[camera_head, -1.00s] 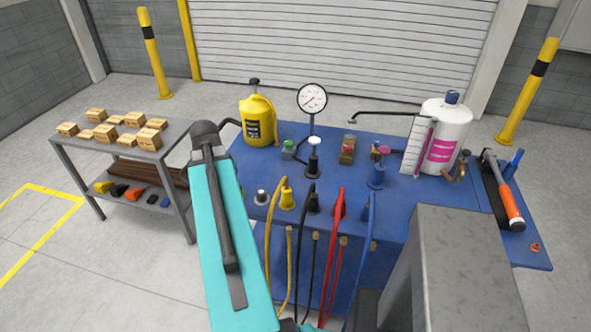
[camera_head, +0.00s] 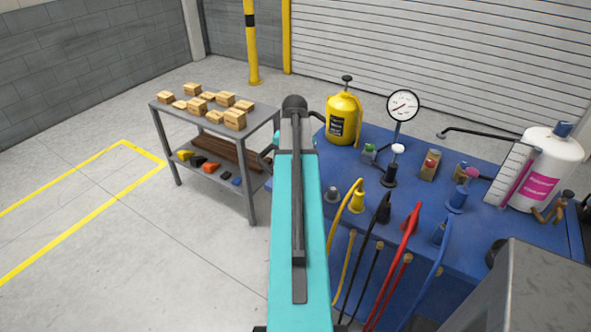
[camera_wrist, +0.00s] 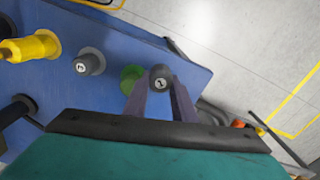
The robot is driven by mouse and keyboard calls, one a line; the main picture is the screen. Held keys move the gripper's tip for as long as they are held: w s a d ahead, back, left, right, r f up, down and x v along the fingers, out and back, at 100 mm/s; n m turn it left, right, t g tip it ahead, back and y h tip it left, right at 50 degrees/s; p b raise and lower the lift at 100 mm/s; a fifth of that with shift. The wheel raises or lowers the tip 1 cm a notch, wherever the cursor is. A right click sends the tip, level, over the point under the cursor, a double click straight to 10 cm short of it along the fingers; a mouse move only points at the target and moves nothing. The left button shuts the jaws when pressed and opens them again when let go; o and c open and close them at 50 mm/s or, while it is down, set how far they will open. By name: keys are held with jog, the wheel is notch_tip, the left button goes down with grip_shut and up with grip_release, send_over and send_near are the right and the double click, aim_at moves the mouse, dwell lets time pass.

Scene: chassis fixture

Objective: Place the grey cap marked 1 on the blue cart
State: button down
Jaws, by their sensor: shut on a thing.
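My gripper (camera_wrist: 161,88) shows in the wrist view, its two fingers shut on a dark grey round cap (camera_wrist: 161,76) with a white mark that reads like 1. The cap is at the fingertips, over the edge area of the blue cart (camera_wrist: 130,40). A green round piece (camera_wrist: 130,76) on the cart lies just left of the held cap. Another grey cap (camera_wrist: 91,62), with a different mark, stands on the cart further left. In the head view the blue cart (camera_head: 475,232) is at the right; my turquoise arm hides my gripper and the held cap.
The cart carries a yellow canister (camera_head: 343,120), a round gauge (camera_head: 403,105), a white bottle (camera_head: 548,165) and several coloured cables. A grey shelf table (camera_head: 262,122) with several small boxes stands left of the cart. Open floor lies at the left.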

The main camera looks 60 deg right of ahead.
jog(key=shift+w+d+f+b, duration=0.1)
jog(key=shift+w+d+b, duration=0.15)
jog(key=shift+w+d, duration=0.55)
jog(key=shift+w+d+f+b, duration=0.1)
jog(key=shift+w+d+b, duration=0.15)
jog(key=shift+d, duration=1.05)
jog(key=shift+w+d+f+b, duration=0.1)
jog(key=shift+w+d+b, duration=0.1)
jog(key=shift+w+d, duration=0.6)
jog(key=shift+s+d, duration=0.25)
jog(key=shift+w+d+f, duration=0.1)
jog(key=shift+w+d, duration=0.1)
jog(key=shift+d, duration=0.25)
jog(key=shift+a+f+b, duration=0.1)
jog(key=shift+f+b, duration=1.3)
jog(key=shift+f, duration=0.3)
jog(key=shift+f, duration=0.1)
jog(key=c, duration=1.5)
grip_release()
jog(key=shift+o, duration=0.2)
notch_tip(320, 180, up, 12)
jog(key=p, duration=0.7)
jog(key=shift+p, duration=0.3)
